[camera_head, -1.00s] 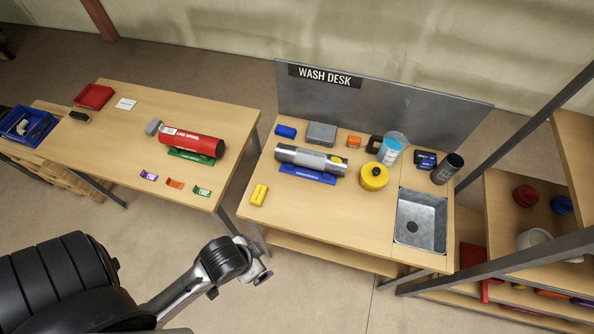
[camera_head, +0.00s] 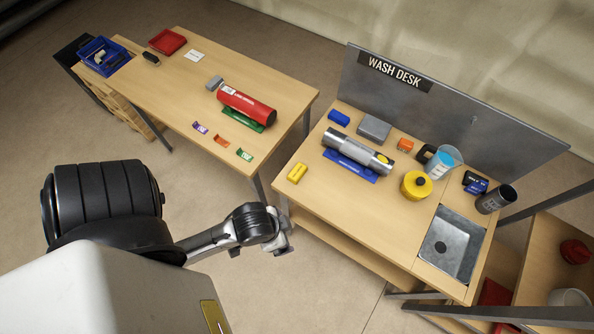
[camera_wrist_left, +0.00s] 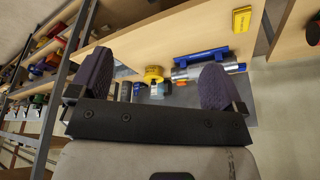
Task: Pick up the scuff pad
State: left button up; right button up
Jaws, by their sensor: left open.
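No label legible here says scuff pad, so I cannot tell which block it is. Pad-like blocks on the wash desk are a yellow one (camera_head: 297,173) at the near left corner, a blue one (camera_head: 339,118), a grey one (camera_head: 374,128) and a small orange one (camera_head: 405,145). Another grey block (camera_head: 214,83) is on the left table. The yellow block also shows in the left wrist view (camera_wrist_left: 242,20). My left gripper (camera_head: 285,240) is in front of the wash desk's near left corner, apart from the blocks. Its fingers (camera_wrist_left: 155,80) are spread and empty. My right gripper is out of view.
The wash desk (camera_head: 340,210) also holds a silver cylinder (camera_head: 357,154) on a blue stand, a yellow container (camera_head: 416,186), cups and a sink (camera_head: 452,245). A red cylinder (camera_head: 247,106) lies on the left table (camera_head: 175,95). A gap separates the tables.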

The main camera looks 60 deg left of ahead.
pick_arm(q)
jog(key=shift+c, duration=0.9)
